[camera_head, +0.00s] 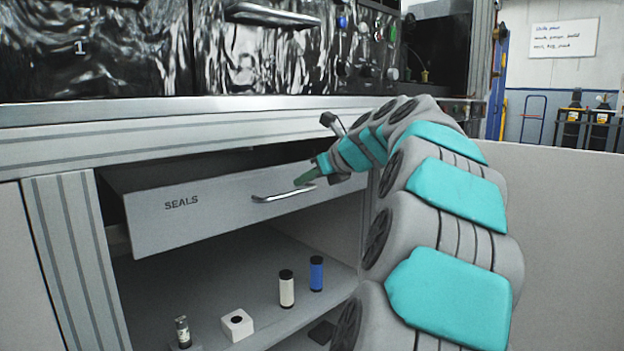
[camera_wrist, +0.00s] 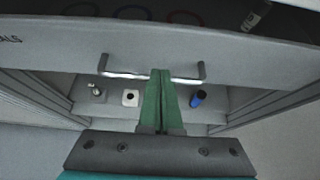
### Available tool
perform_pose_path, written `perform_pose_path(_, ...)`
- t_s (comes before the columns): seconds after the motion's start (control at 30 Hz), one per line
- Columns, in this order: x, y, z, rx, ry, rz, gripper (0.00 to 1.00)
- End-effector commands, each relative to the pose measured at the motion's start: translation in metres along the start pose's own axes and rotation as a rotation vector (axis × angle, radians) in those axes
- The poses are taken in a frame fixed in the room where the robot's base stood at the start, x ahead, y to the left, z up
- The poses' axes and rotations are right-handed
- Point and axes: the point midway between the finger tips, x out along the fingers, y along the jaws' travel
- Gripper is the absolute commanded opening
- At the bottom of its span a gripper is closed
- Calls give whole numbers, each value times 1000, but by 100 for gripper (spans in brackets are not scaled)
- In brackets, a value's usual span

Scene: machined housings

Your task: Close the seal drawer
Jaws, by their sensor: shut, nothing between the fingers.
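The seal drawer (camera_head: 230,212), a light grey front marked "SEALS", stands partly pulled out of the cabinet under the worktop. Its silver bar handle (camera_head: 284,193) is on the front's middle right; the handle also shows in the wrist view (camera_wrist: 128,76). My gripper (camera_head: 306,178) has green fingers and is at the handle's right part. In the wrist view the green fingers (camera_wrist: 161,74) are together with nothing between them, overlapping the handle's middle. I cannot tell whether they touch the handle or the drawer front. Coloured rings (camera_wrist: 184,17) lie inside the drawer.
On the shelf below stand a white cylinder (camera_head: 286,289), a blue cylinder (camera_head: 316,273), a white block (camera_head: 237,324) and a small metal part (camera_head: 183,332). The worktop edge (camera_head: 200,108) runs above the drawer. A light panel (camera_head: 570,240) is at right.

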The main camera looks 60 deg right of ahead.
Motion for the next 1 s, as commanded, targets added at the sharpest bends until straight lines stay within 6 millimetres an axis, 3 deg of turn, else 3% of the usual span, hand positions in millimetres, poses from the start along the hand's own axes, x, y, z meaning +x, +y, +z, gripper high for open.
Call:
perform_pose_path(0.1, 24, 0, -3, 1, 4, 3, 0)
perform_pose_path(0.3, 44, 1, -2, 0, 3, 2, 0)
perform_pose_path(0.67, 46, 0, 0, 0, 1, 1, 0)
perform_pose_path(1.0, 55, -1, 16, 9, -7, 5, 0)
